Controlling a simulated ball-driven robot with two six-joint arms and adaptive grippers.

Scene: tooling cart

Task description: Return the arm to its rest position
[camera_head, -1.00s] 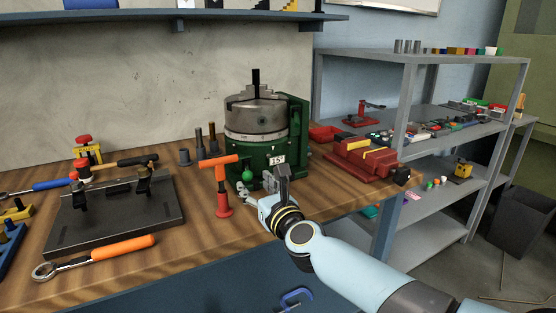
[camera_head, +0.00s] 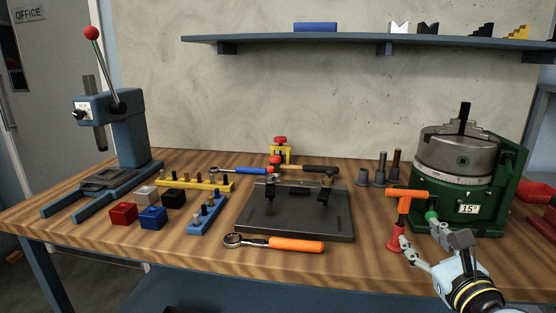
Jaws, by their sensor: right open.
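My right gripper (camera_head: 419,246) is at the lower right, at the front of the wooden bench. It is open, and nothing shows between its fingers. It is close to the red stand with an orange T-shaped top (camera_head: 404,215) and in front of the green rotary chuck fixture (camera_head: 470,202). I cannot tell whether a finger touches the red stand. A green knob (camera_head: 431,216) shows just above the gripper. My left gripper is not in view.
A dark fixture plate (camera_head: 295,222) with clamps is mid-bench, with an orange-handled ratchet (camera_head: 290,244) before it. A blue arbor press (camera_head: 117,130) stands left, near coloured blocks (camera_head: 153,217). Dark pins (camera_head: 379,174) stand behind the red stand. The bench's front edge (camera_head: 200,263) is bare.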

